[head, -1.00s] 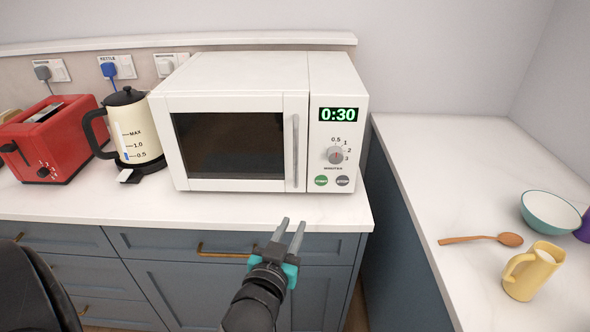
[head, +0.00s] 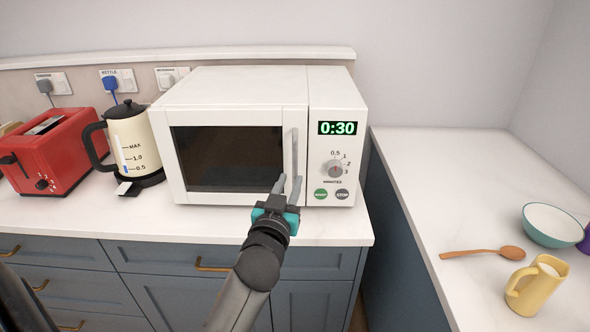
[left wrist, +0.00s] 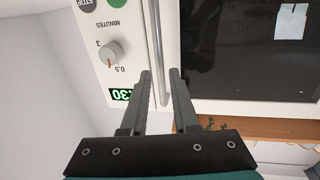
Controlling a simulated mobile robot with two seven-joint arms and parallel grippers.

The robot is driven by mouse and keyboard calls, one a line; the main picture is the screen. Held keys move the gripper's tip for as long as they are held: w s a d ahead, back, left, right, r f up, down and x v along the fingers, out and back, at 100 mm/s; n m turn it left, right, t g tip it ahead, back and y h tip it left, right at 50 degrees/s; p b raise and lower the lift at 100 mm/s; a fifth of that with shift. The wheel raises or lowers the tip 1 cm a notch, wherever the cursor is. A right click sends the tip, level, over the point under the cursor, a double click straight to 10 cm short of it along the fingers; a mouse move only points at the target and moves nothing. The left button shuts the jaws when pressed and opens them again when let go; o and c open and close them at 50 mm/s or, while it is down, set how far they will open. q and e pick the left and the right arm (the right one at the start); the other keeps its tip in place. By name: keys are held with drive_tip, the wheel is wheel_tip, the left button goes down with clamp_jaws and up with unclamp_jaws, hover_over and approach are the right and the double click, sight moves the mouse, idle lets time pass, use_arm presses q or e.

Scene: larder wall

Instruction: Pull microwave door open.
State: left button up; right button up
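The white microwave (head: 235,88) stands on the counter with its door (head: 235,198) shut. Its upright bar handle (head: 295,150) is at the right edge of the door. My left gripper (head: 288,180) is open in front of the handle's lower part. In the left wrist view, which is upside down, the handle (left wrist: 156,35) runs between the two spread fingers (left wrist: 160,76). I cannot tell how deep the fingers reach around it, and no grip shows. The display (head: 337,128) reads 0:30. My right gripper is not in view.
A cream kettle (head: 134,145) and a red toaster (head: 50,155) stand left of the microwave. On the right counter are a wooden spoon (head: 508,253), a yellow jug (head: 538,287) and a teal bowl (head: 552,225). The counter in front of the microwave is clear.

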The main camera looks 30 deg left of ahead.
sight(294, 171)
use_arm(q)
drive_tip(key=shift+x, duration=2.85)
drive_tip(key=shift+c, duration=0.3)
clamp_jaws()
